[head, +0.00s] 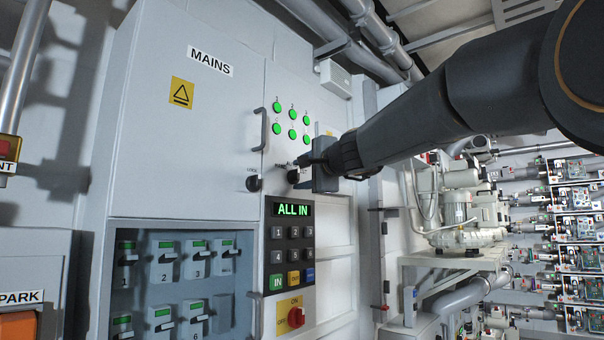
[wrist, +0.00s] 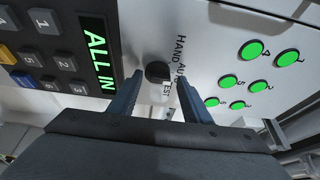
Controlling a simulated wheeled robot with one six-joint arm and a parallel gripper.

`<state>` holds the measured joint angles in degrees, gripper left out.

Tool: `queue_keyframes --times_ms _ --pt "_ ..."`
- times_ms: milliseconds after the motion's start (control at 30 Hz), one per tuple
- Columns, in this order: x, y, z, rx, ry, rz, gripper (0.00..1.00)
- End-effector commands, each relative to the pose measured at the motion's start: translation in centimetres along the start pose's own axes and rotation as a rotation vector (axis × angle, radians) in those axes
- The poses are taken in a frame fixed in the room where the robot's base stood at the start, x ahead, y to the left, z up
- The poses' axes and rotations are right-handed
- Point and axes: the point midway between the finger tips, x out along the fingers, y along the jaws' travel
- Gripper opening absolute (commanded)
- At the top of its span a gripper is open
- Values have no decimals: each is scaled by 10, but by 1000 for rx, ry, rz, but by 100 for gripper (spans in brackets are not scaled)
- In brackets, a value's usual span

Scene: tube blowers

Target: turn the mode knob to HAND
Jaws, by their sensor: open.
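The mode knob (wrist: 157,72) is a small dark knob on the white panel, with the printed words HAND, AUTO and TEST beside it in the wrist view. In the head view the knob (head: 293,176) shows just left of my gripper (head: 310,168), partly hidden by it. My gripper (wrist: 160,78) is open, one blue-grey finger on each side of the knob in the wrist view, with gaps showing between. I cannot tell whether the fingertips reach past the knob's face. Which word the knob points to is too small to tell.
A second dark knob (head: 254,183) sits to the left. Below is a keypad (head: 293,245) under a green ALL IN display (head: 292,209), then a red switch (head: 296,317). Several green lamps (head: 291,121) are above. A handle (head: 259,130) stands out from the panel.

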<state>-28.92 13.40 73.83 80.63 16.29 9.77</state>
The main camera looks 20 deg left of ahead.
Motion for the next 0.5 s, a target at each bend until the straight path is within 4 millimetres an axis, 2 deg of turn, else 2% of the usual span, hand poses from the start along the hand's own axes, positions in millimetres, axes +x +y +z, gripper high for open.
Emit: queue_keyframes --times_ms 67,100,300,500 --pt "0 0 0 0 0 0 44" --pt "0 0 0 0 0 0 41" --pt "0 -1 0 0 0 -2 11" --pt "-1 -3 1 -4 0 -6 11"
